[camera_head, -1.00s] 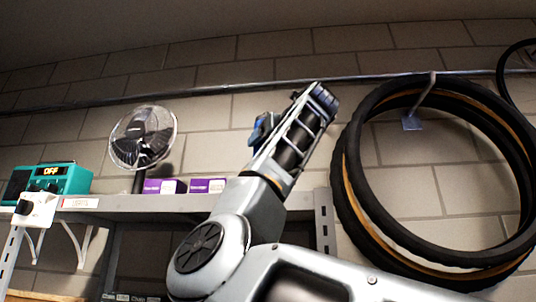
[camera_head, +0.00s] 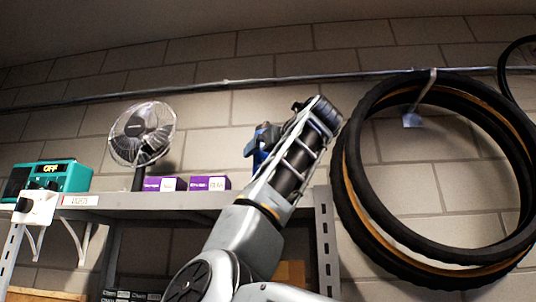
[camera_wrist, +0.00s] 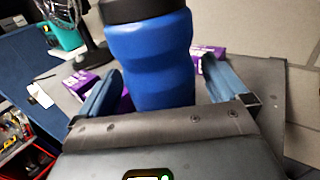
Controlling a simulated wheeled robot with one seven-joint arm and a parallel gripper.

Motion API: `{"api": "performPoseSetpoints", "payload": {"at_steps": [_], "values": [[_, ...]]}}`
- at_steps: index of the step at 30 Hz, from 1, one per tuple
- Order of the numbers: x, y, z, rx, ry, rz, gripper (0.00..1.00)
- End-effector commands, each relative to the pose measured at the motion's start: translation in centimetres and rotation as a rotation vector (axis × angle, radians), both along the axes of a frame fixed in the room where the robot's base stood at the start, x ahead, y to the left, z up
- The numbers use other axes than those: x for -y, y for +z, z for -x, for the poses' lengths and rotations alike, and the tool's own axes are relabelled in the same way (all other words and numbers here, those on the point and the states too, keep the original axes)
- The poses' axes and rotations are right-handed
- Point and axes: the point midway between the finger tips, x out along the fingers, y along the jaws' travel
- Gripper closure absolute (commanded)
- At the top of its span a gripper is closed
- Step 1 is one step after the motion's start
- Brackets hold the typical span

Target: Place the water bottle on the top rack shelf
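A blue water bottle (camera_wrist: 150,62) with a black cap stands between the two fingers of my gripper (camera_wrist: 158,92) in the wrist view. The fingers lie along both sides of the bottle, so it looks held. In the head view my arm hides most of the bottle, and only a bit of blue shows beside my gripper (camera_head: 264,146). The gripper is raised above the right part of the grey top rack shelf (camera_head: 190,199). In the wrist view the shelf surface (camera_wrist: 252,76) lies behind and below the bottle.
On the shelf stand two purple boxes (camera_head: 208,183), a fan (camera_head: 141,134) and a teal radio (camera_head: 65,177) reading OFF. Tyres (camera_head: 350,200) hang on the wall to the right. The shelf right of the boxes looks clear. The wrist view shows a red bin (camera_wrist: 30,150) below left.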

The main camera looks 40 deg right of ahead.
Motion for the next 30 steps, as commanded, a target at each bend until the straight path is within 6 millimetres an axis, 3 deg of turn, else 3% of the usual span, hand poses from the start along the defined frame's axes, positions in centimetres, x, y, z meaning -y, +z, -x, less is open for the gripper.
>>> {"api": "performPoseSetpoints", "payload": {"at_steps": [10, 24, 30], "values": [[-0.2, 0.2, 0.7, 0.002, 0.0, 0.0, 0.0], [-2.7, 0.2, 9.3, 0.005, 0.0, -0.001, 0.0], [-3.2, 0.3, 11.2, 0.002, 0.0, 0.0, 0.0]]}}
